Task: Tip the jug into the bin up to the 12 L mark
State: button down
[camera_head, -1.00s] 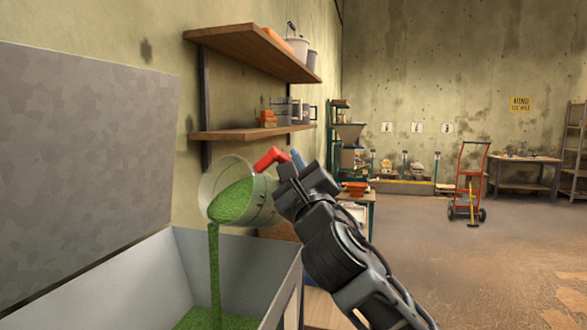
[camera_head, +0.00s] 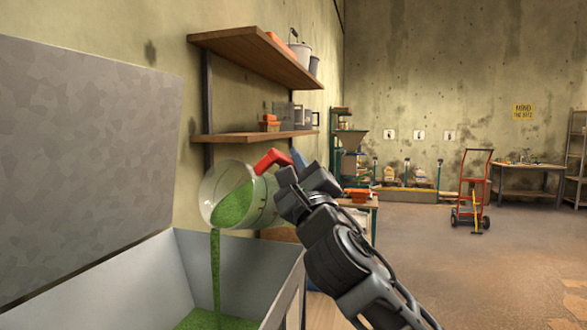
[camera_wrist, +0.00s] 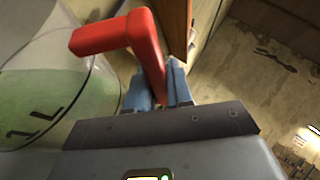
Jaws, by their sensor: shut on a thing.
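The jug (camera_head: 262,203) is a clear cup with a red handle, tipped with its mouth to the left over the bin. Green granules run from its lip in a stream into the bin (camera_head: 120,285), a grey-walled box where green granules (camera_head: 205,320) show at the bottom. My gripper (camera_head: 292,168) is shut on the jug's red handle (camera_head: 271,159). In the wrist view the blue fingertips (camera_wrist: 158,88) pinch the red handle (camera_wrist: 128,38), and the jug (camera_wrist: 55,95) shows a "1 L" marking with green inside. No 12 L mark can be made out on the bin.
A raised grey lid (camera_head: 85,165) stands behind the bin at left. Two wooden shelves (camera_head: 255,50) with pots and cups hang on the wall above the jug. A red hand truck (camera_head: 473,190) and a workbench (camera_head: 525,170) stand far right. The floor between is open.

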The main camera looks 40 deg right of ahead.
jog(key=shift+s+a+f+n+t+y+b, duration=0.1)
jog(key=shift+s+a+n+t+y+b, duration=0.15)
jog(key=shift+a+n+t+y+b, duration=0.45)
